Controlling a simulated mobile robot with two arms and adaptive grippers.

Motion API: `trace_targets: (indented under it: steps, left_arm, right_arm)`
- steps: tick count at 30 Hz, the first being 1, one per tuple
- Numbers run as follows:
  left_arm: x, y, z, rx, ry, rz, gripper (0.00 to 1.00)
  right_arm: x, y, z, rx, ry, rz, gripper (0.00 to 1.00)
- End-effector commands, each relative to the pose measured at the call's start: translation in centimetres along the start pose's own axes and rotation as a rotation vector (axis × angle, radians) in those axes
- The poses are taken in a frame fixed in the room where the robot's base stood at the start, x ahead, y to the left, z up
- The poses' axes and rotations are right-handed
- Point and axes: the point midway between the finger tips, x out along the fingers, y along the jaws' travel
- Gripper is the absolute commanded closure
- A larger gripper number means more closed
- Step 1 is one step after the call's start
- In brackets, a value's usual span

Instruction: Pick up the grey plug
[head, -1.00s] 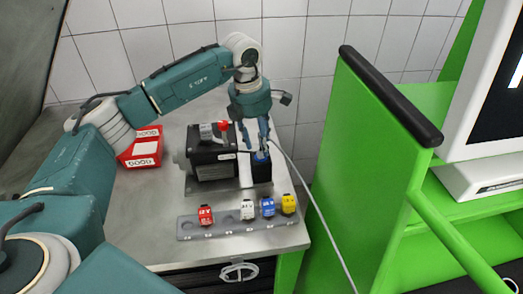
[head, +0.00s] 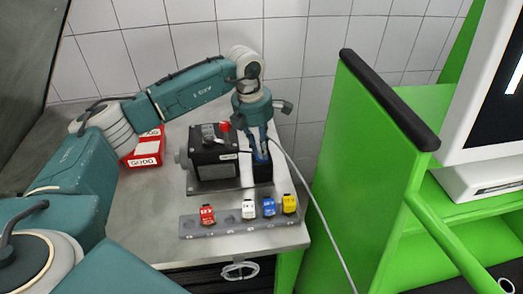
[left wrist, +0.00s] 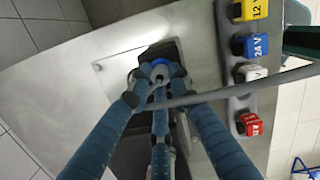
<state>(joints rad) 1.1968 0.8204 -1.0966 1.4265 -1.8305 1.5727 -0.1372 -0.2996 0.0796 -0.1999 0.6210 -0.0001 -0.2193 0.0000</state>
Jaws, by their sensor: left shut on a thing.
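The grey plug (left wrist: 160,74) sits at the blue-ringed socket on top of the black block (head: 262,173), to the right of the pump motor. In the left wrist view it shows as a small round grey end between my fingertips. My left gripper (head: 262,152) points down over the block and is shut on the plug; it also shows in the left wrist view (left wrist: 159,90). The fingers hide most of the plug in the head view. A grey cable (left wrist: 230,88) runs across the fingers to the right. My right gripper is not in view.
A grey rack (head: 220,230) holds red, white, blue and yellow plugs in front of the motor (head: 213,163). A red box (head: 144,148) stands at the back left. A green cart (head: 365,170) stands close on the right. The front left tabletop is clear.

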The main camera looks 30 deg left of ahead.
Motion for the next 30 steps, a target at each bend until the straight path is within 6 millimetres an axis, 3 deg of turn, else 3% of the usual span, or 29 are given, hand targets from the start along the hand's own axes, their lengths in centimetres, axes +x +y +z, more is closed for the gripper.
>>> trace_targets:
  steps: [8, 24, 30]
  left_arm:
    - [-2.3, 0.1, 0.5, 0.001, -0.005, 0.002, 1.0]
    - [-14.7, 0.0, 2.3, 0.0, -0.005, 0.002, 1.0]
    - [-18.0, 0.0, 2.8, 0.0, -0.003, 0.001, 1.0]
  right_arm:
    - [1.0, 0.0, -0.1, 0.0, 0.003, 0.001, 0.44]
    - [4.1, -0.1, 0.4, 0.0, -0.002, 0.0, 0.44]
    - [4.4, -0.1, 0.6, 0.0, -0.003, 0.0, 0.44]
